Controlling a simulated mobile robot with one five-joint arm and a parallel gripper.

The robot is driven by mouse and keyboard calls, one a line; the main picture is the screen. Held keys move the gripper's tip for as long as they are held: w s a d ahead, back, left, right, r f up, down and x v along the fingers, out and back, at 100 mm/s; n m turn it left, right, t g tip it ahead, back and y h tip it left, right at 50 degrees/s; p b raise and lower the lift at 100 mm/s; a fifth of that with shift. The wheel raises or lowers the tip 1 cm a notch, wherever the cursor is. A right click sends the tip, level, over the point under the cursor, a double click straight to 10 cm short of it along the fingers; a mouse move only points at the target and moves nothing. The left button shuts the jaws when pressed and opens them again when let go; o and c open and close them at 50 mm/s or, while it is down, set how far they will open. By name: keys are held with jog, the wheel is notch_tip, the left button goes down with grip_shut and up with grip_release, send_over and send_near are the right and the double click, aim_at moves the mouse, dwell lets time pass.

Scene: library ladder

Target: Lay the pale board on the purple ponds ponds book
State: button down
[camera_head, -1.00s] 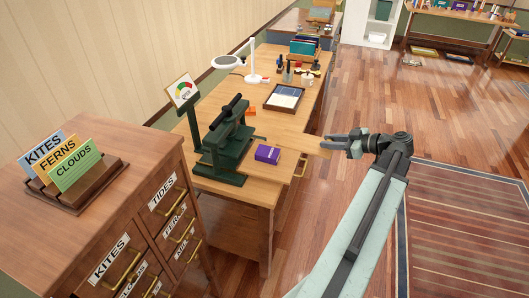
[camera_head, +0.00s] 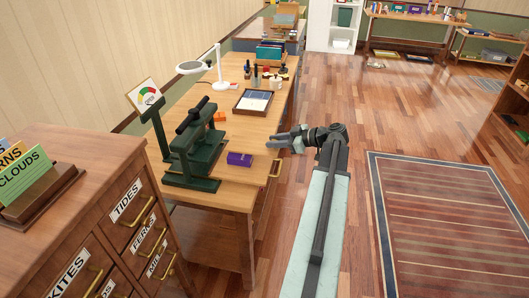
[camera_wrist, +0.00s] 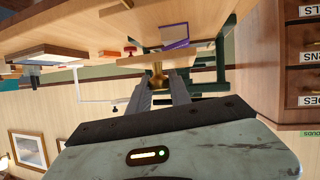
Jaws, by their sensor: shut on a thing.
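The purple book (camera_head: 239,159) lies flat near the right edge of the wooden desk, beside a dark green press; it also shows in the wrist view (camera_wrist: 175,33). My gripper (camera_head: 272,141) is at the desk's right edge, to the right of the book and slightly beyond it. In the wrist view my fingers (camera_wrist: 158,84) are shut around a brass knob (camera_wrist: 157,72) on the pale board (camera_wrist: 158,58). The board is off the book. In the head view it blends with the desk top, so its outline and height are unclear.
The green press (camera_head: 190,150) stands left of the book. Behind are a framed tray (camera_head: 253,100), a white lamp (camera_head: 217,75) and small desk items. A wooden cabinet (camera_head: 95,170) stands at the front left. Open floor lies to the right, with a striped rug (camera_head: 450,220).

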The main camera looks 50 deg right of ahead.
aim_at(271, 150)
jog(key=w+a, duration=0.2)
jog(key=shift+a+f, duration=0.15)
jog(key=shift+a, duration=0.2)
notch_tip(271, 150, down, 4)
jog(key=b, duration=0.4)
jog(key=shift+s+r, duration=0.1)
jog(key=shift+r, duration=0.15)
jog(key=shift+f, duration=0.15)
jog(key=c, duration=1.2)
grip_release()
